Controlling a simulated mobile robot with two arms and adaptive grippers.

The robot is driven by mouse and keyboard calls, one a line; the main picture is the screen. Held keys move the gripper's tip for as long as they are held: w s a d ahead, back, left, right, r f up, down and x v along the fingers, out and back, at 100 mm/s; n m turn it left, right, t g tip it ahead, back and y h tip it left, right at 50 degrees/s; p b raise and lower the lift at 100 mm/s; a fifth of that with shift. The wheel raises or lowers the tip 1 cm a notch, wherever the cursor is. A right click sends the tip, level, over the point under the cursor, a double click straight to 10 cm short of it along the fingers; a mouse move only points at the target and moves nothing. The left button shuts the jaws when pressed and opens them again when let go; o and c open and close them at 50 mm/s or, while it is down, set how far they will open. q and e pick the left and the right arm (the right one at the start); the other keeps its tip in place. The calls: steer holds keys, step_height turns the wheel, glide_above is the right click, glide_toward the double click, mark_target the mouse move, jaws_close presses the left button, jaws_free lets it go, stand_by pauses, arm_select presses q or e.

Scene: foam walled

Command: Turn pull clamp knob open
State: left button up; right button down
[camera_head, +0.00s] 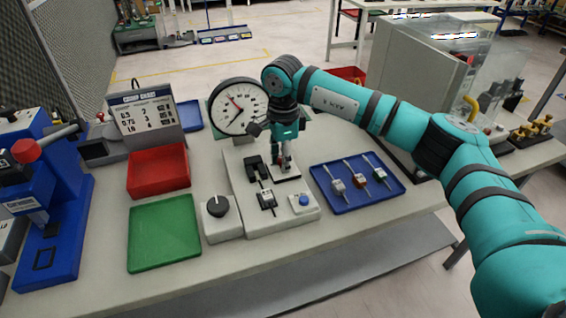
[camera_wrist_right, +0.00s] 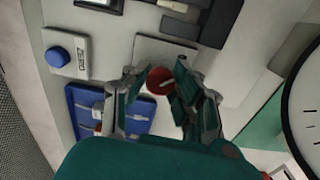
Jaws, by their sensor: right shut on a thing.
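The pull clamp knob is a small round red knob with a pale mark on top, seen in the right wrist view (camera_wrist_right: 160,80). It stands over a light square plate on the pale test fixture (camera_head: 240,190). My right gripper (camera_head: 285,164) reaches down onto it from above, its fingertips on either side of the red knob in the wrist view (camera_wrist_right: 159,86). It is shut on the knob. In the head view the fingers mostly hide the knob. My left gripper is not in view.
A round dial gauge (camera_head: 238,106) stands close behind my right gripper. Left of the fixture are a black-knobbed box (camera_head: 216,212), a green mat (camera_head: 164,233) and a red bin (camera_head: 158,175). A blue tray (camera_head: 345,205) with several connectors lies right. A blue press (camera_head: 50,230) stands far left.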

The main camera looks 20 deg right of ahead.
steer(key=shift+w+r+n, duration=0.1)
steer(key=shift+r+n, duration=0.05)
steer(key=shift+n, duration=0.25)
steer(key=c, duration=1)
jaws_free()
step_height(320, 180, up, 12)
steer(key=shift+f, duration=0.1)
